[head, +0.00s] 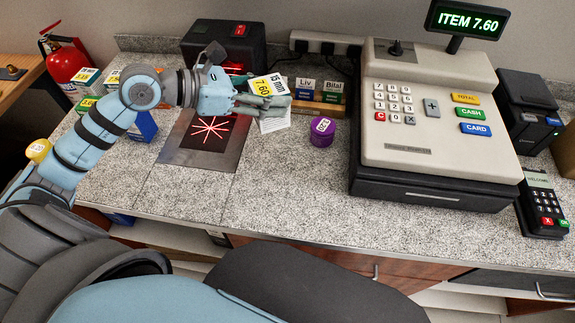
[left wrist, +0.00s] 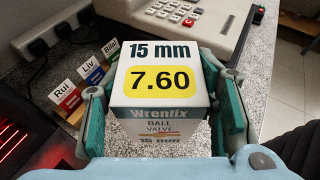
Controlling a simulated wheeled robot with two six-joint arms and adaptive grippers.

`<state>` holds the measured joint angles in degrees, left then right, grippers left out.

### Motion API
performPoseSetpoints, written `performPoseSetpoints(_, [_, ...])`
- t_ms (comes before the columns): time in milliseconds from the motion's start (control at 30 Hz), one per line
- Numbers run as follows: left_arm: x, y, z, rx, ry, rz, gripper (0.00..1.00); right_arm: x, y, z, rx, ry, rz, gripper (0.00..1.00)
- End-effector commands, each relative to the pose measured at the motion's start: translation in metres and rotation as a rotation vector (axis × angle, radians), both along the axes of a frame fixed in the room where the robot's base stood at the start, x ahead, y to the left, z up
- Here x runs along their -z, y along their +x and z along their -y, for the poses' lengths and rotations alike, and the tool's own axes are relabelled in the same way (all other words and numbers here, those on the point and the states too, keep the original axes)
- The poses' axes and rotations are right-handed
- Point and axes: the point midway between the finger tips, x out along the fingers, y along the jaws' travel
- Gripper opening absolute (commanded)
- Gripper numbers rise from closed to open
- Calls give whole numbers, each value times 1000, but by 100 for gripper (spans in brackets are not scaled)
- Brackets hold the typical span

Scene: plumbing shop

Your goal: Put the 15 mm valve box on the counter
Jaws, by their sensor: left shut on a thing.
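The 15 mm valve box (head: 273,125) is white with a yellow 7.60 label on top. My left gripper (head: 263,102) is shut on it, over the counter (head: 290,185) just right of the scanner. In the left wrist view, the box (left wrist: 160,105) stands upright between the two green finger pads of my left gripper (left wrist: 165,125). Its "15 mm" and "Ball valve" print faces the camera. I cannot tell whether its bottom touches the counter. My right gripper is not in view.
A scanner plate (head: 208,157) with red lines lies left of the box. A purple round item (head: 322,132) and the cash register (head: 435,120), its display reading ITEM 7.60, stand to the right. A name-card rack (head: 318,106) is behind. The front counter is clear.

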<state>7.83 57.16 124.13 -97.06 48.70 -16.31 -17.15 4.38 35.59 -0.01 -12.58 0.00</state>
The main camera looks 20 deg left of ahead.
Motion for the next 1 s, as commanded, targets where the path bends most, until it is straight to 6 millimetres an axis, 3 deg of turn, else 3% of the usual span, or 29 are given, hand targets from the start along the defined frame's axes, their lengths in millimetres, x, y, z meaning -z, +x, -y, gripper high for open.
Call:
performPoseSetpoints(33, [-6,21,-9,-52,-8,13,17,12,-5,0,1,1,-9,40])
performPoseSetpoints(133, [-25,56,-25,-157,-9,10,17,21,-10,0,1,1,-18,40])
performPoseSetpoints(233, [-40,77,-32,-225,-5,3,17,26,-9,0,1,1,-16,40])
performPoseSetpoints(333, [-38,85,-34,-252,0,-3,17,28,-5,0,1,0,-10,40])
performPoseSetpoints(467, [1,85,-34,-254,2,-12,17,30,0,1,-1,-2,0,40])
performPoseSetpoints(600, [56,84,-33,-252,1,-10,17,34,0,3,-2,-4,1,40])
performPoseSetpoints(700, [87,85,-33,-252,1,-7,17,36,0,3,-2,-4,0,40])
performPoseSetpoints(1000, [141,85,-33,-250,0,-4,17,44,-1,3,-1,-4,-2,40])
